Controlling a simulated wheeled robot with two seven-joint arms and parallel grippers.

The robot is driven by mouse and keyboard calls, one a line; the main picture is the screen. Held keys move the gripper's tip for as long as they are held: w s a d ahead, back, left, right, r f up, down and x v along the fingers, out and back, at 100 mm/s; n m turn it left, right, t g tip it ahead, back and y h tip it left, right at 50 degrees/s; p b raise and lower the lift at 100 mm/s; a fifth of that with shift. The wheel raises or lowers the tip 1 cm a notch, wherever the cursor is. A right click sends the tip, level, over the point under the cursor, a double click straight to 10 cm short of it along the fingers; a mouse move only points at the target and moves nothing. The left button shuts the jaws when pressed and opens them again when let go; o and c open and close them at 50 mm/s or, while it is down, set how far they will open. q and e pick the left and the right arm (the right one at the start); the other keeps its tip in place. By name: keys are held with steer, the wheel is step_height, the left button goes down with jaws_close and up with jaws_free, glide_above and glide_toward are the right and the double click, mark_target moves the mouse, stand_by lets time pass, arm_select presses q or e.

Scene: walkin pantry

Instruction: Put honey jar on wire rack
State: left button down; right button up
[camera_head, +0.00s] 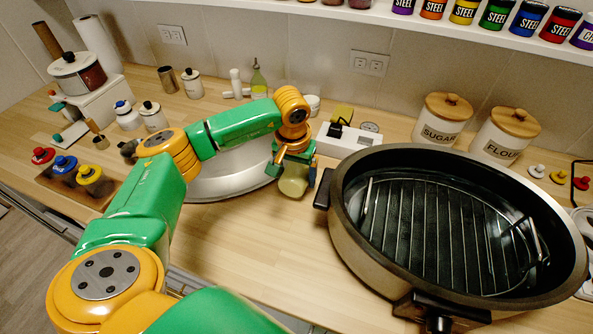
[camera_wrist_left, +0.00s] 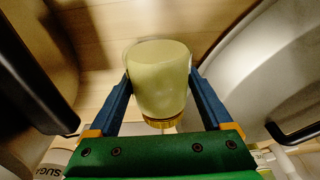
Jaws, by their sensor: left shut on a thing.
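The honey jar (camera_head: 293,181) is pale yellow-green and hangs in my left gripper (camera_head: 292,165), above the counter between a round metal pan and the roaster. In the left wrist view the jar (camera_wrist_left: 158,78) sits between the two blue fingers of the gripper (camera_wrist_left: 160,92), with its gold lid toward the palm. The wire rack (camera_head: 435,235) lies inside the large dark oval roaster (camera_head: 345,222), to the right of the jar. The rack has raised handles at its ends and its visible surface is empty. My right gripper is not in view.
The round metal pan (camera_head: 225,185) stands left of the jar, partly behind my arm. Sugar (camera_head: 441,118) and flour (camera_head: 502,136) canisters stand behind the roaster. A white box (camera_head: 343,140) is at the back. The counter in front of the jar (camera_head: 270,245) is clear.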

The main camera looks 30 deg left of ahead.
arm_select(q)
steer(key=shift+f, duration=0.25)
steer(key=shift+w+f, duration=0.1)
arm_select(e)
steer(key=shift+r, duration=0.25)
arm_select(q)
steer(key=shift+f, duration=0.1)
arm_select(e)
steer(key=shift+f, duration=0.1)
arm_select(q)
steer(key=shift+c, duration=0.3)
jaws_free()
